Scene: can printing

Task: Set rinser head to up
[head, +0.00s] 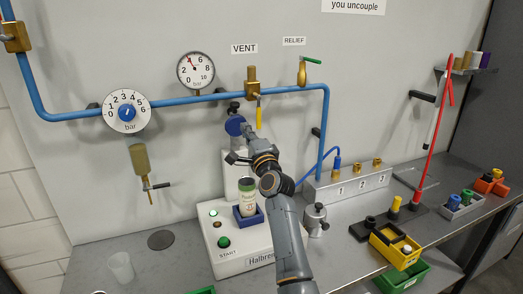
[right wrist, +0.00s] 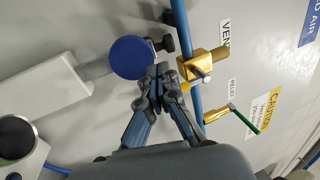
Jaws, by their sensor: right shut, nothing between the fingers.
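A blue disc (head: 235,125), which looks like the rinser head, faces outward at the top of a white column (head: 232,166) on the white machine (head: 236,242). The disc also shows in the right wrist view (right wrist: 132,57), joined by a grey arm to the white column (right wrist: 45,97). My right gripper (head: 236,158) is just below the disc in the head view. In the right wrist view its fingers (right wrist: 158,74) are shut and empty, close beside the disc's edge; I cannot tell whether they touch it. My left gripper is not in view.
A can (head: 247,196) stands in a blue holder (head: 249,220) below my right gripper. The brass vent valve (head: 252,82) with its yellow handle (head: 258,118) and the blue pipe (head: 205,99) are close behind. A clear cup (head: 120,267) stands at the front left.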

